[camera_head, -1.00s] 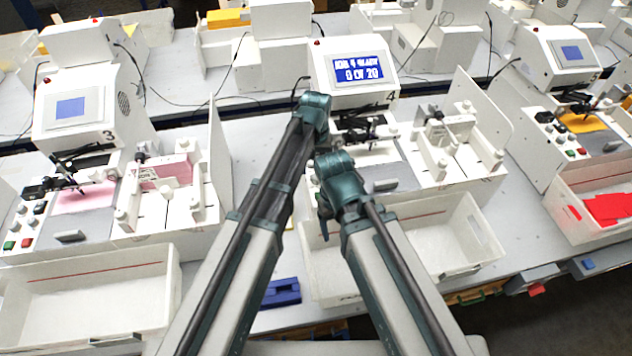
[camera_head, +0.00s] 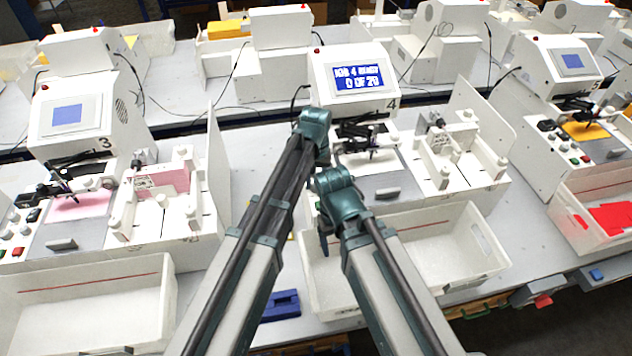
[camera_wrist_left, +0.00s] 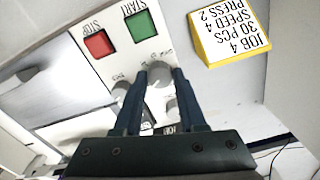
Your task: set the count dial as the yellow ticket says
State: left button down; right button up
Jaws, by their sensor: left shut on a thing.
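The yellow ticket (camera_wrist_left: 228,30) stands at the upper right of the left wrist view. It reads upside down: JOB 4, 30 PCS, SPEED 4, PRESS 2. My left gripper (camera_wrist_left: 160,74) is shut on a grey round dial (camera_wrist_left: 159,72) on the white control panel. The dial's label is too small to read surely. Other grey knobs (camera_wrist_left: 120,90) sit close by, one partly between the fingers. The screen (camera_head: 359,77) of machine 4 reads JOB 4 READY, 0 OF 20.
A red STOP button (camera_wrist_left: 97,44) and a green START button (camera_wrist_left: 142,26) sit just beyond the fingers. An open white bin (camera_head: 425,262) stands in front of machine 4. A blue object (camera_head: 280,305) lies left of the bin.

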pick_arm(q)
jog(key=shift+m, duration=0.6)
jog(key=shift+c, duration=2.4)
grip_release()
notch_tip(320, 180, up, 14)
jog(key=p, duration=1.3)
jog(key=shift+p, duration=0.4)
jog(key=shift+f, duration=0.15)
